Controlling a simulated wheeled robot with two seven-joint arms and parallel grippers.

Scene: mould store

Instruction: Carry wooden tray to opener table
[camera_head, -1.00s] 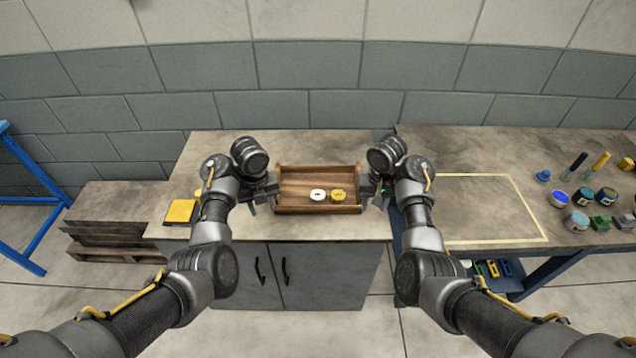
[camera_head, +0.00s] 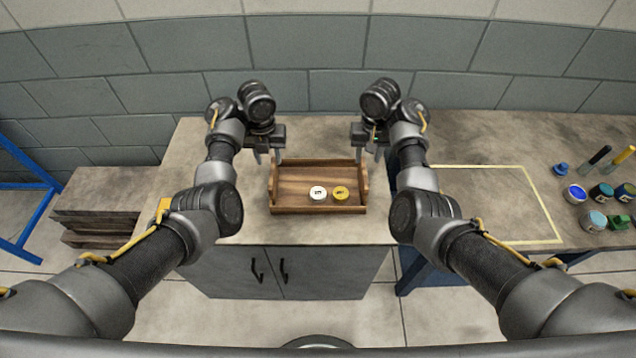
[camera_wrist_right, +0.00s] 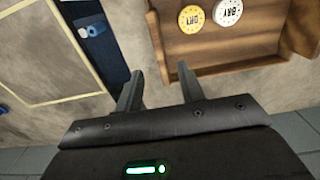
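The wooden tray (camera_head: 297,175) rests on the grey cabinet top in the head view, with a white disc (camera_head: 318,193) and a yellow disc (camera_head: 341,193) in it. It also shows in the right wrist view (camera_wrist_right: 235,48). My left gripper (camera_head: 268,158) is open and empty by the tray's far left corner. My right gripper (camera_head: 369,156) is open by the far right corner. In the right wrist view its fingers (camera_wrist_right: 158,92) are apart with nothing between them, beside the tray's end. A table with a pale taped rectangle (camera_head: 490,167) stands to the right.
Paint pots (camera_head: 577,194) and brushes stand on the right table; its taped area is clear. A block wall (camera_head: 320,90) is close behind. A pallet stack (camera_head: 98,200) and a blue frame (camera_head: 38,215) are at left. A narrow gap separates cabinet and table.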

